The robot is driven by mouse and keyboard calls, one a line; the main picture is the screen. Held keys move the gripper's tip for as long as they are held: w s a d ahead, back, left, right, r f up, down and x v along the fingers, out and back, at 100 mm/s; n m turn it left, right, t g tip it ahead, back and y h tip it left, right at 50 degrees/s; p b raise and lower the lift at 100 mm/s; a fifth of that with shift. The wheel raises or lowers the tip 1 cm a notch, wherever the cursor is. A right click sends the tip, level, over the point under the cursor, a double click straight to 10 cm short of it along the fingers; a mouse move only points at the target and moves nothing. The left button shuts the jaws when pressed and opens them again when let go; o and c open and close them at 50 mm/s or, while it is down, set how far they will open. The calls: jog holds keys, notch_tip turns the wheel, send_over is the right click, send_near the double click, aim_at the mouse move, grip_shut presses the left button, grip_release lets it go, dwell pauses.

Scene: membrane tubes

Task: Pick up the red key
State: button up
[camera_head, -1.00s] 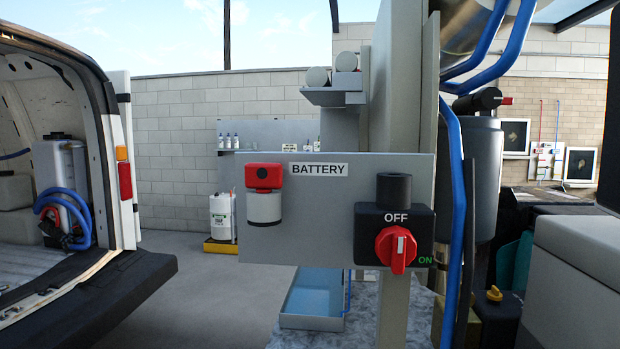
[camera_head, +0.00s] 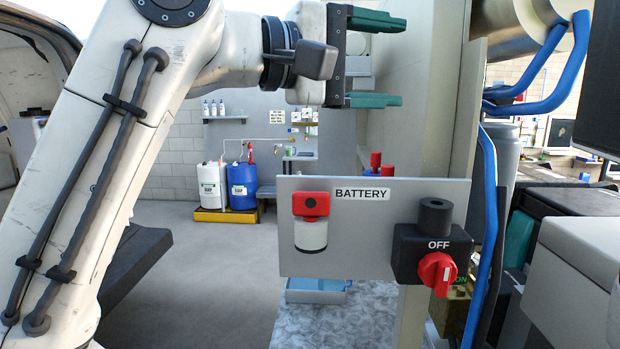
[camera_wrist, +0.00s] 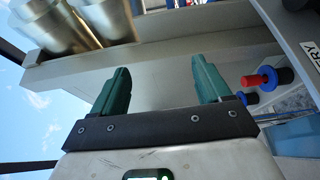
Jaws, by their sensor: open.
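A red block with a dark round spot (camera_head: 311,205) sits on top of a white cylinder (camera_head: 311,235) on the grey BATTERY panel (camera_head: 370,240). A red rotary knob (camera_head: 437,272) is on the black switch box (camera_head: 405,250) at the panel's right, below the word OFF. I cannot tell for certain which red part is the key. My gripper (camera_head: 388,60) is above the panel, apart from both red parts, with its green fingers spread and nothing between them. The wrist view shows the open fingers (camera_wrist: 160,68) too, and the panel's edge (camera_wrist: 290,28) with part of its lettering.
Red-topped fittings (camera_head: 376,160) stand behind the panel's top edge; in the wrist view, red and blue fittings (camera_wrist: 262,80) lie right of the fingers. A tall beige post (camera_head: 425,90) and blue hoses (camera_head: 483,230) are close on the right. Open floor (camera_head: 205,275) lies left.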

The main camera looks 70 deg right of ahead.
jog(key=f+m+t+y, duration=0.2)
jog(key=t+y, duration=0.1)
jog(key=m+t+y+p, duration=0.3)
jog(key=t+y, duration=0.5)
jog(key=t, duration=0.2)
send_near(311, 192)
jog(key=f, duration=0.5)
jog(key=shift+w+d, duration=0.1)
jog(key=shift+d, duration=0.3)
jog(key=shift+w+d+f+b, duration=0.15)
jog(key=shift+f+b, duration=0.65)
jog(key=shift+f, duration=0.5)
jog(key=shift+d+f+b, duration=0.2)
jog(key=shift+f+b, duration=0.55)
jog(key=shift+f, duration=0.6)
jog(key=c, duration=1.1)
jog(key=shift+r, duration=0.15)
